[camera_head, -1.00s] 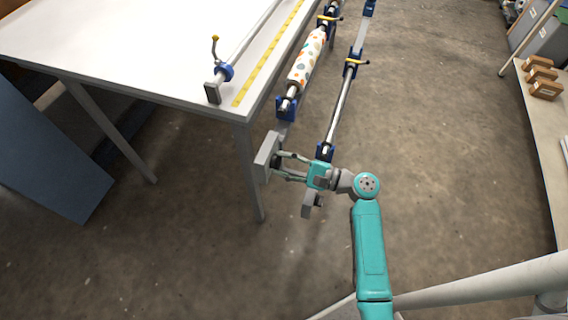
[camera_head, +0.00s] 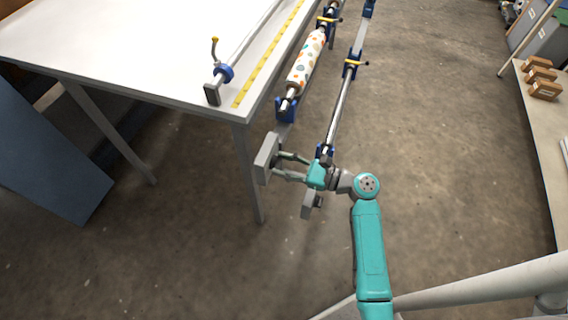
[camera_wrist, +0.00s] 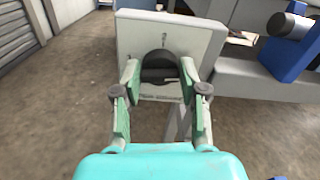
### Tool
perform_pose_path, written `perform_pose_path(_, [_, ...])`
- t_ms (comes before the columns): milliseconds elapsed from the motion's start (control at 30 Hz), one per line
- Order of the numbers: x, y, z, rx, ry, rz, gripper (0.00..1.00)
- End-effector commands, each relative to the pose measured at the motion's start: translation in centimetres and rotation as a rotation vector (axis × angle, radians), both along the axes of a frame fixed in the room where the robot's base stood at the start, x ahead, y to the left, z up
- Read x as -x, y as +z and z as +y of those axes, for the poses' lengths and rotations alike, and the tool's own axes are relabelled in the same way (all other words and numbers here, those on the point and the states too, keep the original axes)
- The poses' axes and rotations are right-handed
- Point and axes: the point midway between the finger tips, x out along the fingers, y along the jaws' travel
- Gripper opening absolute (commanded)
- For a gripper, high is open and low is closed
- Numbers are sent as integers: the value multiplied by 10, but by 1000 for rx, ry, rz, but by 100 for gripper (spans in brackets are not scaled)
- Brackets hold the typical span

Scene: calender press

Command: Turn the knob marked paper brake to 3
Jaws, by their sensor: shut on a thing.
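In the wrist view, a dark round knob (camera_wrist: 158,60) sits on the face of a pale grey box (camera_wrist: 200,42). A mark shows above the knob, and a label under it is too small to read surely. My gripper (camera_wrist: 160,76) is shut on the knob, with one green-padded finger on each side. The fingers and the knob's shadowed face hide where its pointer stands. In the head view, the box (camera_head: 264,158) is at the near corner of the press, and my gripper (camera_head: 284,166) reaches it from the right.
A white table (camera_head: 130,60) with a yellow ruler strip stands at left. A spotted paper roll (camera_head: 306,62) and metal bars lie beyond the box. Small cartons (camera_head: 545,88) sit on a right-hand bench. The floor between is clear.

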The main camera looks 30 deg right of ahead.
Motion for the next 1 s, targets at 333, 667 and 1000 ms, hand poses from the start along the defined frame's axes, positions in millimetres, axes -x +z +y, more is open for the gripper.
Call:
perform_pose_path(333, [0, -2, 0, -2, -1, 6, 7])
perform_pose_path(667, [0, -1, 0, -1, 0, 3, 67])
perform_pose_path(1000, [14, -1, -15, -3, -4, 3, 67])
